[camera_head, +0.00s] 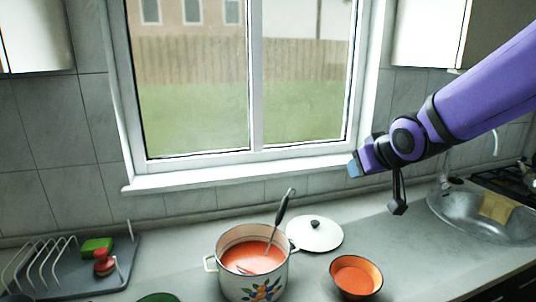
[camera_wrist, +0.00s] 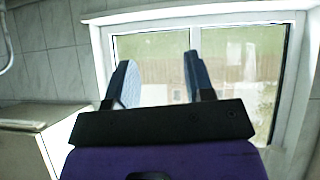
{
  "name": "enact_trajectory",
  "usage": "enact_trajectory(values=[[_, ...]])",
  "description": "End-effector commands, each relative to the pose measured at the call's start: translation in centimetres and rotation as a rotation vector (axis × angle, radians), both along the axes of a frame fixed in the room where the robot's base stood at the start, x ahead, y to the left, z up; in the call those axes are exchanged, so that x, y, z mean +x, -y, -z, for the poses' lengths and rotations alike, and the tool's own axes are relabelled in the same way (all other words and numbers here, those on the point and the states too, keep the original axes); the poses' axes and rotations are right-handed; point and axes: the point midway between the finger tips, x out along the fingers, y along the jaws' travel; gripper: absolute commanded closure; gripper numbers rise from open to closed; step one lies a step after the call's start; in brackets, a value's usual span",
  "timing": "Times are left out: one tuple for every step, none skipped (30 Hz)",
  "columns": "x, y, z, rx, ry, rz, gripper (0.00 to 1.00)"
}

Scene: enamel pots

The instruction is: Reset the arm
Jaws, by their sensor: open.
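My gripper (camera_wrist: 157,75) is open and empty in the wrist view, its two blue fingers apart with the window behind them. In the head view my gripper (camera_head: 353,168) is at the end of the purple arm, in front of the window's lower right corner. It is well above the counter and touches nothing. The wrist view appears upside down, with the sill at the top.
On the counter (camera_head: 430,262) stand a floral enamel pot (camera_head: 232,284) of red soup with a ladle (camera_head: 281,212) in it, a white lid (camera_head: 315,233) and a bowl (camera_head: 357,278) of red soup. A dish rack (camera_head: 62,268) is left, a sink (camera_head: 470,225) right. Wall cabinets (camera_head: 428,35) flank the window (camera_head: 240,90).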

Motion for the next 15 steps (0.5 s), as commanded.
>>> enact_trajectory(values=[[-1.5,1.1,-1.0,-0.008,-0.016,0.028,0.52],[-2.4,1.7,-1.3,-0.014,-0.032,0.044,0.52],[-3.6,2.5,-1.8,-0.020,-0.054,0.067,0.52],[-4.6,3.1,-2.1,-0.022,-0.071,0.082,0.52],[-5.5,3.6,-2.4,-0.024,-0.086,0.097,0.52],[-6.9,4.3,-2.7,-0.027,-0.109,0.116,0.52],[-7.9,4.7,-3.0,-0.029,-0.126,0.130,0.52],[-8.9,5.2,-3.2,-0.028,-0.144,0.143,0.52],[-10.3,5.8,-3.5,-0.028,-0.167,0.160,0.52],[-11.4,6.2,-3.6,-0.025,-0.185,0.173,0.52],[-12.5,6.5,-3.8,-0.023,-0.203,0.183,0.52],[-14.0,7.0,-3.9,-0.021,-0.227,0.197,0.52],[-15.1,7.3,-4.0,-0.017,-0.246,0.207,0.52],[-16.1,7.5,-4.1,-0.013,-0.264,0.217,0.52],[-17.6,7.8,-4.2,-0.007,-0.286,0.227,0.52]])
